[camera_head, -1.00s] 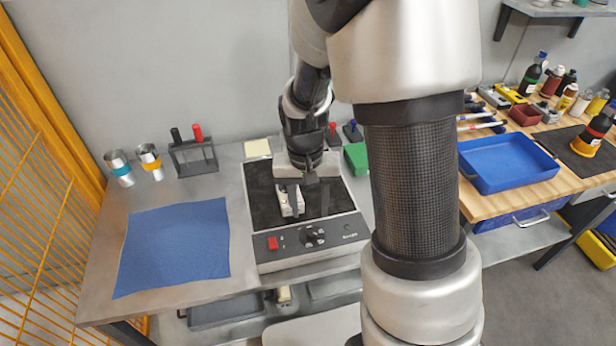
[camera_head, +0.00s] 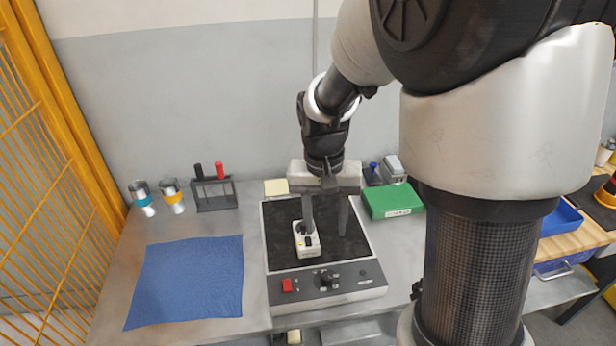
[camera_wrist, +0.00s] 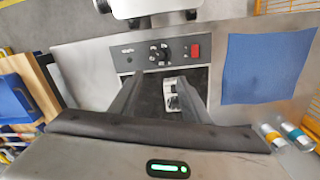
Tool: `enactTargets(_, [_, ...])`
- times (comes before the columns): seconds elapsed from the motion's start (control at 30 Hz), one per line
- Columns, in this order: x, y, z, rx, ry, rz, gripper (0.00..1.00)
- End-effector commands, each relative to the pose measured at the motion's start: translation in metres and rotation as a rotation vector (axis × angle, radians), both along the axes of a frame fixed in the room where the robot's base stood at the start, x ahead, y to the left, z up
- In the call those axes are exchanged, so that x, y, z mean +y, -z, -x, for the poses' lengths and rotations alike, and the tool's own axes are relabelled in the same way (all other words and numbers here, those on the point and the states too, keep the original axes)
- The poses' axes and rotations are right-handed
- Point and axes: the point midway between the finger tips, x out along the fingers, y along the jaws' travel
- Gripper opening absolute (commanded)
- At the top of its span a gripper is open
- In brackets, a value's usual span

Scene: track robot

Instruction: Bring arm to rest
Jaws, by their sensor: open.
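My gripper (camera_head: 325,215) hangs over the black top of the bench device (camera_head: 278,228), with its two fingers spread apart and nothing between them. A small white device with a dark knob (camera_head: 307,243) stands on that black top, close to the left finger in the head view. In the wrist view the white device (camera_wrist: 171,100) shows partly behind a finger of my gripper (camera_wrist: 165,85). Whether a finger touches it I cannot tell. The bench device has a red switch (camera_head: 287,285) and a black knob on its front panel.
A blue cloth (camera_head: 188,283) lies to the left. A green box (camera_head: 392,201) stands right of the bench device. A yellow mesh fence (camera_head: 50,190) bounds the left side.

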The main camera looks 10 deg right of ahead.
Motion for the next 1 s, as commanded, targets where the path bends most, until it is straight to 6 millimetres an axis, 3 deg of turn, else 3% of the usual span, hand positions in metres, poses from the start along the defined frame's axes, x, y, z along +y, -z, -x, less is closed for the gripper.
enactTargets(0.17, [0.000, -0.013, 0.003, -0.018, -0.008, -0.007, 0.43])
enactTargets(0.27, [-0.002, -0.047, 0.012, -0.069, -0.030, -0.023, 0.43])
enactTargets(0.37, [-0.003, -0.094, 0.030, -0.147, -0.074, -0.040, 0.43])
enactTargets(0.5, [-0.006, -0.154, 0.066, -0.271, -0.147, -0.045, 0.43])
enactTargets(0.6, [-0.008, -0.186, 0.091, -0.353, -0.198, -0.034, 0.43])
enactTargets(0.8, [-0.010, -0.218, 0.126, -0.463, -0.268, 0.004, 0.43])
enactTargets(1.0, [-0.011, -0.223, 0.137, -0.495, -0.291, 0.019, 0.43])
